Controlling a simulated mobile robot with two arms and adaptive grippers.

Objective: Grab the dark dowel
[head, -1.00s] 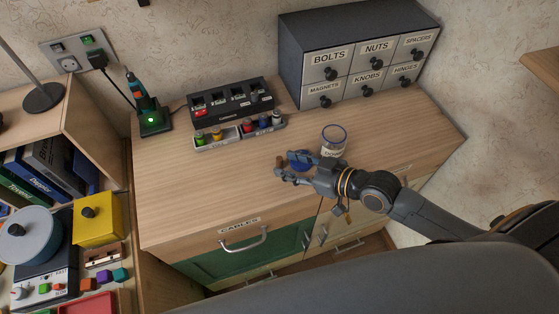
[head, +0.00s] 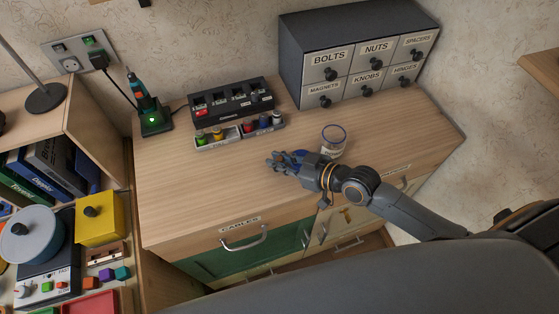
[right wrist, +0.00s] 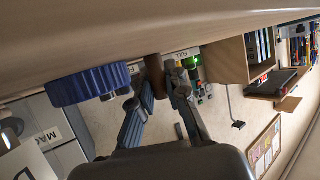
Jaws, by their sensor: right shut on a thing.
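The dark dowel (right wrist: 155,76) is a short brown cylinder between the fingertips of my right gripper (right wrist: 163,92) in the right wrist view. The gripper is shut on it, and the dowel's upper end in that picture reaches the wooden worktop. In the head view my right gripper (head: 277,160) is low over the worktop, and I cannot make out the dowel there. My left gripper is not in view.
A blue ribbed lid (right wrist: 90,84) lies beside the gripper, and a clear labelled jar (head: 333,142) stands close behind it. A battery charger (head: 232,102), small bins (head: 220,141) and a drawer cabinet (head: 292,62) line the back. The worktop's left part (head: 180,190) is clear.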

